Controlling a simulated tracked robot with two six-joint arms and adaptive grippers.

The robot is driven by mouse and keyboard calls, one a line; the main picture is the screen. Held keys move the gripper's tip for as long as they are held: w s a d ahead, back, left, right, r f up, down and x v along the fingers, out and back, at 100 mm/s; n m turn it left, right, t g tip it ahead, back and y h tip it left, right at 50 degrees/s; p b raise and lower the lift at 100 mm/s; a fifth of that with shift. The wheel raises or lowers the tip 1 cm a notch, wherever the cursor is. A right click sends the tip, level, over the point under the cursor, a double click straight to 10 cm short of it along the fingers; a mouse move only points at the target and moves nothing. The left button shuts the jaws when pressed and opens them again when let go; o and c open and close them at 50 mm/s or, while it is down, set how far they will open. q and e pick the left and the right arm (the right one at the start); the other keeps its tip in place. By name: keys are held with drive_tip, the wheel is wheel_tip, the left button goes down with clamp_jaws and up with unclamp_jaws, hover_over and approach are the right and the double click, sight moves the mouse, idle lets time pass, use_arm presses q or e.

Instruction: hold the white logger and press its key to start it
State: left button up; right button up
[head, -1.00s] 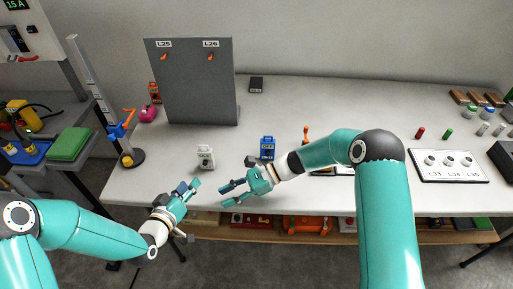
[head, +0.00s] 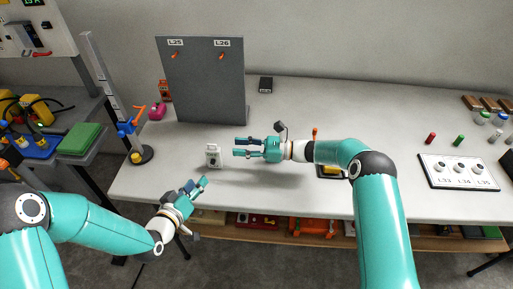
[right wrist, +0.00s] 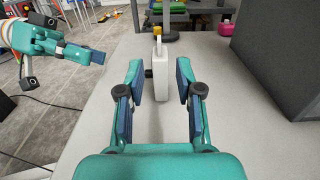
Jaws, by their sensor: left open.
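The white logger (head: 213,157) stands upright on the table, left of centre. It also shows in the right wrist view (right wrist: 161,68), straight ahead between my right fingers, with a dark knob on its left side. My right gripper (head: 235,147) is open and points left at the logger. Its fingertips look a little short of the logger in the head view, and it is empty. My left gripper (head: 197,184) is open and empty at the table's front edge, just below and left of the logger; it also shows in the right wrist view (right wrist: 72,66).
A grey panel (head: 203,85) with hooks labelled L25 and L26 stands behind the logger. A stand with a blue clamp (head: 130,128) is at the left. A white block (head: 460,172) labelled L33 to L35 lies at the right. The table between logger and panel is clear.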

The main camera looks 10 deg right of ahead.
sight(212, 145)
drive_tip(key=x, duration=0.9)
drive_tip(key=shift+a, duration=0.25)
clamp_jaws()
use_arm(q)
clamp_jaws()
idle(1.0)
